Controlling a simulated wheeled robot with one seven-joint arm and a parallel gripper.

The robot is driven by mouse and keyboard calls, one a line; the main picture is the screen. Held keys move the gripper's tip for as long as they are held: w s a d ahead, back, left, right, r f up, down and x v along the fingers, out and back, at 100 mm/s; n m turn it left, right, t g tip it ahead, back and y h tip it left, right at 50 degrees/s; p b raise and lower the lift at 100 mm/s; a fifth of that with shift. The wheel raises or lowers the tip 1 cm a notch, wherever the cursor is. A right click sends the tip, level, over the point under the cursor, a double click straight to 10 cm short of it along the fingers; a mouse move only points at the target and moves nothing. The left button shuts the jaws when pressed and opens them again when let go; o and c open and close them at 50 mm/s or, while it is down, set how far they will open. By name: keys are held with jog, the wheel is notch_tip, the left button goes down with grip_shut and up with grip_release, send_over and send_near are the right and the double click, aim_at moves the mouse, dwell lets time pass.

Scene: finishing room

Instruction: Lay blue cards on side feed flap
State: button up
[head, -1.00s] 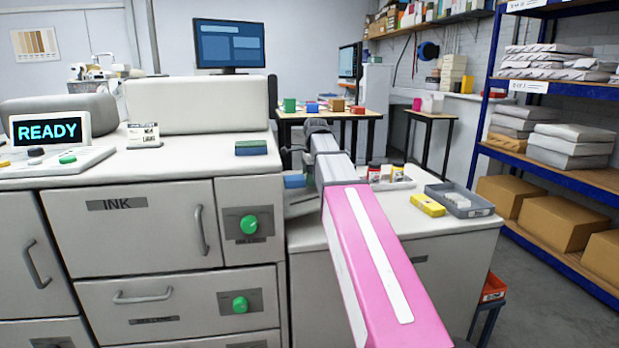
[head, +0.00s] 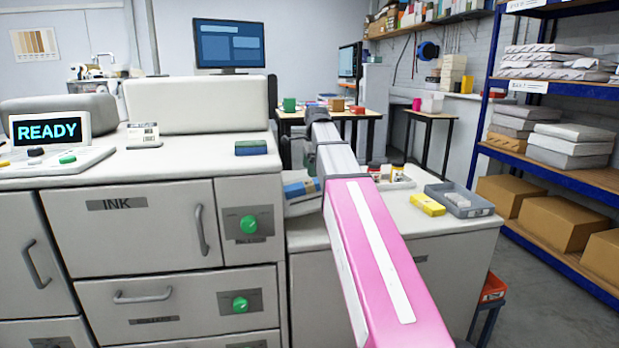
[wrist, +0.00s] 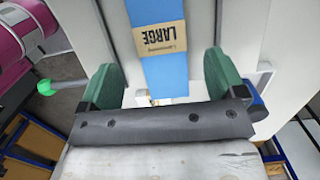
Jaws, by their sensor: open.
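The blue cards (head: 310,187), a stack with a tan band, lie on a pale ledge that looks like the side feed flap (head: 302,208), on the right side of the machine. In the wrist view the blue cards (wrist: 166,75) show the band marked "LARGE", running away between my fingers. My gripper (wrist: 162,80) is open, its two green pads apart on either side of the stack, with a visible gap at each side. In the head view my gripper is hidden, and my pink and grey arm covers part of the ledge.
The white machine (head: 130,225) has drawers with green knobs. A dark green and blue block (head: 251,147) sits on its top. On the lower counter right of my arm are a yellow box (head: 428,205) and a grey tray (head: 460,200). Floor is clear before the shelving (head: 560,90).

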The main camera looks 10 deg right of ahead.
notch_tip(320, 180, up, 8)
jog(key=d, duration=0.1)
jog(key=shift+r, duration=0.2)
dwell(0.3)
